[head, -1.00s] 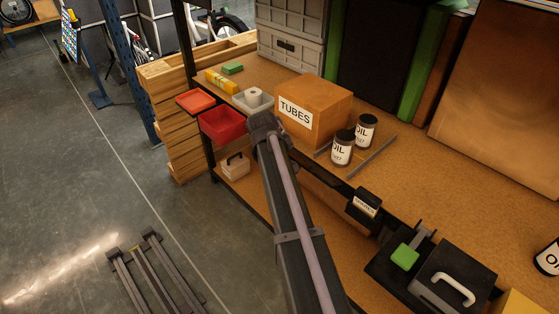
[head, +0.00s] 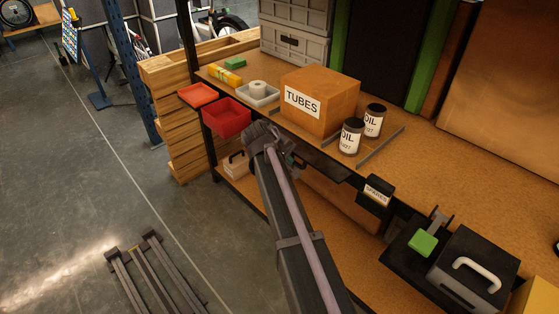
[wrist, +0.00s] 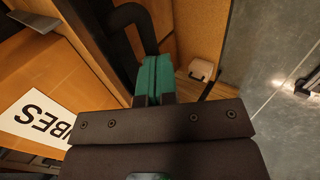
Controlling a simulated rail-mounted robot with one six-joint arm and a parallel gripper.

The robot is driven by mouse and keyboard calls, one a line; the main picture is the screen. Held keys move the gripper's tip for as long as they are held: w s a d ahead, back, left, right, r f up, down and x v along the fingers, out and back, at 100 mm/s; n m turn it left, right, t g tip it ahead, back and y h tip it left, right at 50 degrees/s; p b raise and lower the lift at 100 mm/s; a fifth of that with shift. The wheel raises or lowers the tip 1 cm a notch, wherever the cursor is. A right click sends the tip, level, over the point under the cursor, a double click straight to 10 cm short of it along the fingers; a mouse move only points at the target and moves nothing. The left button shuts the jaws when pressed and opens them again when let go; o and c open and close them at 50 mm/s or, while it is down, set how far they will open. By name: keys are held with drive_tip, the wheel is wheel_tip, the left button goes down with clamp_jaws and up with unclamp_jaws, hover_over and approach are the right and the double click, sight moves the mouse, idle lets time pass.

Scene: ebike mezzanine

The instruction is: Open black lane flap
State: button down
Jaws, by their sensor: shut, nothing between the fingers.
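A black panel (head: 328,167), which looks like the lane flap, sits at the shelf's front edge below the TUBES box (head: 318,100). In the wrist view a black strip (wrist: 88,32) with a black curved handle (wrist: 143,18) runs beside the box. My gripper (wrist: 152,72) has teal fingers, shut and empty; they point close to the handle's lower end. I cannot tell whether they touch it. In the head view my gripper (head: 296,161) is small and partly hidden by my arm, just left of the panel. How far the flap is tilted is unclear.
Two oil cans (head: 352,137) stand between thin metal rails (head: 380,148) right of the box. A red bin (head: 226,118) hangs left of my arm. A small labelled black box (head: 375,191) is on the front edge.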

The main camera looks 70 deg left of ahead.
drive_tip(key=shift+w+f, duration=0.1)
drive_tip(key=shift+f, duration=0.2)
idle(0.4)
drive_tip(key=s+d+r+p, duration=0.4)
drive_tip(key=s+r+p, duration=0.4)
drive_tip(key=s, duration=0.2)
drive_tip(key=shift+s+r, duration=0.15)
drive_tip(key=shift+r, duration=0.25)
